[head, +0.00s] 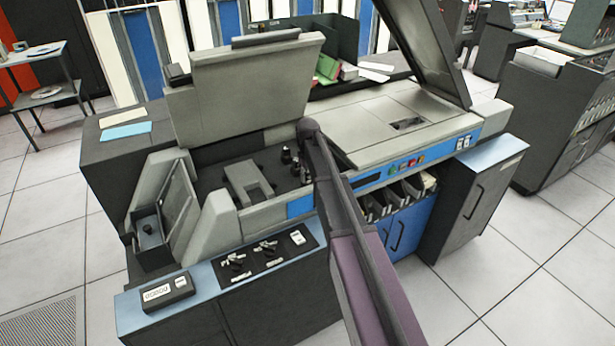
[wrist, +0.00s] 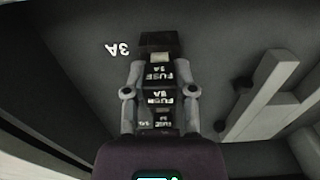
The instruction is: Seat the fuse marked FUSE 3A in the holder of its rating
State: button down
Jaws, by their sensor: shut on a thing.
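In the wrist view my gripper (wrist: 160,70) is shut on a dark fuse whose label reads FUSE 3A, upside down (wrist: 160,75). One finger is on each side of it. Just beyond the fingertips is a black block-shaped holder (wrist: 158,41), beside a white 3A mark (wrist: 117,49) on the grey panel. A small pale piece shows between the holder and the fuse; I cannot tell whether the two touch. Further FUSE labels (wrist: 158,99) show between the fingers; one looks like 8A.
My arm reaches into the open bay of the grey machine (head: 225,215), under its raised lid (head: 240,95). A few dark upright parts (head: 287,155) stand in the bay near the arm. In the wrist view pale bars (wrist: 275,110) lie to the right.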

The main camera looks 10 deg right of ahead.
jog(key=shift+f, duration=0.25)
dwell(0.3)
jog(key=shift+c, duration=1.8)
grip_release()
jog(key=shift+r, duration=0.15)
